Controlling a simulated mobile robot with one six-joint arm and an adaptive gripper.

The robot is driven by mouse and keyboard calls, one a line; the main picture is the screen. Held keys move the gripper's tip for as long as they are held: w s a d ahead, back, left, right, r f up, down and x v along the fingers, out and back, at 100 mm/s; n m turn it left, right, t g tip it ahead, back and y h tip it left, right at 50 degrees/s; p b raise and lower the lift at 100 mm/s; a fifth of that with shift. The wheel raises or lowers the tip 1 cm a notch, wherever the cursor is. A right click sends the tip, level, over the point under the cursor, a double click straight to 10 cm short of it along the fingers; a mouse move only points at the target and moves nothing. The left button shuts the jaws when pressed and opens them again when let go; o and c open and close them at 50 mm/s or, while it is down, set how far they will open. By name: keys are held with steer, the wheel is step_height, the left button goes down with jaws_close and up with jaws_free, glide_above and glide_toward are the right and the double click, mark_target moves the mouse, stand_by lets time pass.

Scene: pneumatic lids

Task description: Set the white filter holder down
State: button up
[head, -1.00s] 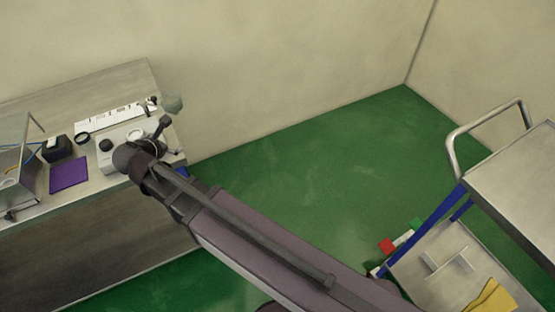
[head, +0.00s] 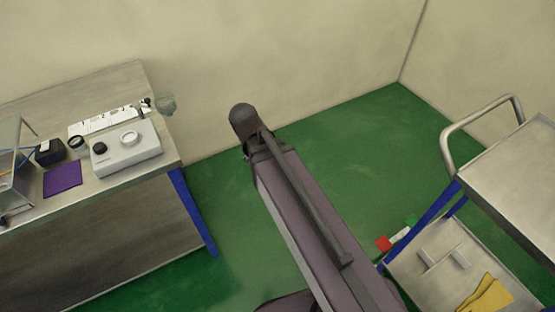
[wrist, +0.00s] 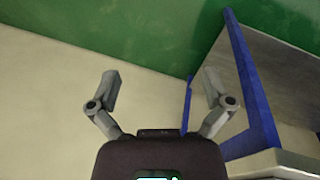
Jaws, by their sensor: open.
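A white ring-shaped piece, which looks like the white filter holder (head: 130,138), sits on top of the pale boxy device (head: 124,156) on the left bench in the head view. Its fine details are too small to tell. My gripper (wrist: 162,84) is open in the wrist view, with nothing between its fingers. In the head view the gripper itself is hidden behind the end of my arm, which is to the right of the bench and apart from the device.
The bench (head: 118,191) also holds a purple mat (head: 63,179), a dark box (head: 50,151), a black-rimmed round piece (head: 77,143) and a clear-sided enclosure. A blue bench leg (wrist: 252,90) is close right of my gripper. A metal cart (head: 515,185) stands right. Green floor between is mostly clear.

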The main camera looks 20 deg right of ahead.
steer(key=s+d+m+g+y, duration=0.1)
steer(key=s+d+m+y, duration=0.1)
steer(key=d+m, duration=0.3)
steer(key=shift+s+f+m, duration=0.25)
steer(key=shift+s+m, duration=0.15)
steer(key=shift+s, duration=0.45)
